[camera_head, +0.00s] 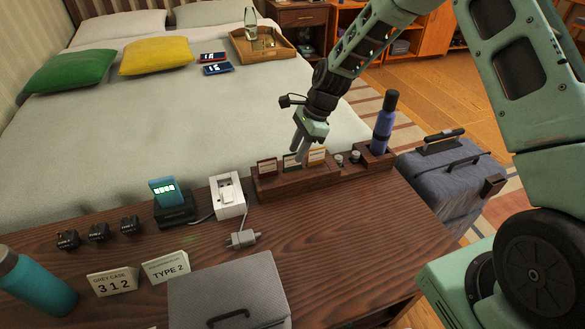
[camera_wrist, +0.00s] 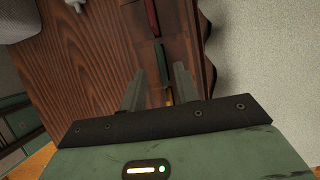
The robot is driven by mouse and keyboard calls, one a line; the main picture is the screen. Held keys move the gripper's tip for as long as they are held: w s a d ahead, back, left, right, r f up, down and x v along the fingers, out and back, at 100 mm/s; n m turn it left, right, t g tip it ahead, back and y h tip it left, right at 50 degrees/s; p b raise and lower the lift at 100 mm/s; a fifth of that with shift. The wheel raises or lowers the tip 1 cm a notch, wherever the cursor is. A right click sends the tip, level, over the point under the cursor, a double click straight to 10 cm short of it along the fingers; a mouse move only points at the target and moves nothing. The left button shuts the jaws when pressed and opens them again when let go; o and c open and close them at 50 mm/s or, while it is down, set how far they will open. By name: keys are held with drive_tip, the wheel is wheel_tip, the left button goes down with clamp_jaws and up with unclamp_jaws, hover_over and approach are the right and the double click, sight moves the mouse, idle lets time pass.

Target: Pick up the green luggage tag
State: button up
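The green luggage tag (camera_wrist: 160,56) stands in a dark wooden organiser between a red tag (camera_wrist: 152,17) and an orange-yellow tag (camera_wrist: 169,95). In the head view the green tag (camera_head: 290,161) shows as the middle of the three, partly hidden by my gripper (camera_head: 299,151). My gripper is above the organiser (camera_head: 295,186), pointing down. In the wrist view my gripper (camera_wrist: 157,84) has its two fingers apart, with nothing held. The green tag appears just beyond the fingertips, not between them. I cannot tell the exact height gap.
A blue bottle (camera_head: 385,122) stands in the organiser's right end, beside small knobs. A white box (camera_head: 228,197) and a lit device (camera_head: 165,192) stand to the left. A grey case (camera_head: 228,291) is at the front. The bed (camera_head: 200,115) lies behind the table.

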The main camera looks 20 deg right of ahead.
sight(292, 160)
drive_tip(key=x, duration=0.4)
drive_tip(key=shift+w+a+f+b, duration=0.1)
drive_tip(key=shift+w+f+b, duration=0.05)
drive_tip(key=shift+f+b, duration=0.2)
clamp_jaws()
